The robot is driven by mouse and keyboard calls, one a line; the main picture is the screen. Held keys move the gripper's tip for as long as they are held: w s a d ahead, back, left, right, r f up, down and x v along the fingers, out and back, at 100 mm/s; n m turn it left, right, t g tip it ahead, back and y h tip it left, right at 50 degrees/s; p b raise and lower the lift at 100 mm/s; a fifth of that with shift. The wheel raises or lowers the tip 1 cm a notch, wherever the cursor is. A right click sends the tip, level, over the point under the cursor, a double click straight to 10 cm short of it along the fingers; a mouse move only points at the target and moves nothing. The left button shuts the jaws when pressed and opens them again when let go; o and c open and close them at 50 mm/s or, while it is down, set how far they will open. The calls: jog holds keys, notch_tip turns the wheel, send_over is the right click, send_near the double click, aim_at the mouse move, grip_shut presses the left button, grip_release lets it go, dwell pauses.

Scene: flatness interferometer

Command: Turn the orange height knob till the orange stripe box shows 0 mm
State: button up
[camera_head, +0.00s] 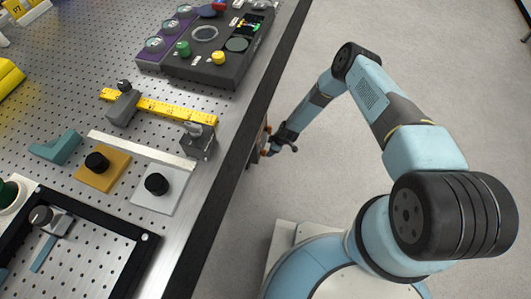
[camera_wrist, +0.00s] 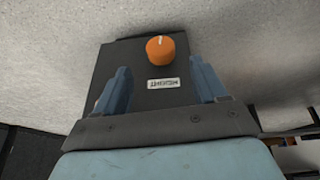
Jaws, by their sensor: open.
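The orange height knob (camera_wrist: 160,49) sits on a dark panel (camera_wrist: 135,62) in the wrist view, with a pale mark at its top edge. A small white label (camera_wrist: 163,83) below it is too blurred to read. My gripper (camera_wrist: 160,78) is open and empty. Its two blue fingers stand either side of the label, with the knob just beyond and between the tips, apart from them. In the head view my gripper (camera_head: 270,142) is low beside the bench's right edge. A small coloured display (camera_head: 250,27) is on the dark console; its reading is illegible.
The perforated bench top (camera_head: 60,90) carries the dark console (camera_head: 215,70), a yellow ruler (camera_head: 160,107), a silver block (camera_head: 198,143), and orange and white plates with black knobs. The bench's dark edge (camera_head: 235,150) runs beside my arm.

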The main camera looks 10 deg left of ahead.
aim_at(263, 153)
jog(key=x, duration=0.7)
jog(key=shift+f, duration=0.3)
jog(key=shift+a, duration=0.1)
jog(key=shift+c, duration=0.2)
jog(key=c, duration=1)
jog(key=t, duration=0.2)
jog(key=n+t, duration=0.1)
jog(key=t, duration=0.1)
jog(key=shift+s+f, duration=0.1)
jog(key=shift+s, duration=0.25)
jog(key=o, duration=1)
jog(key=shift+o, duration=0.2)
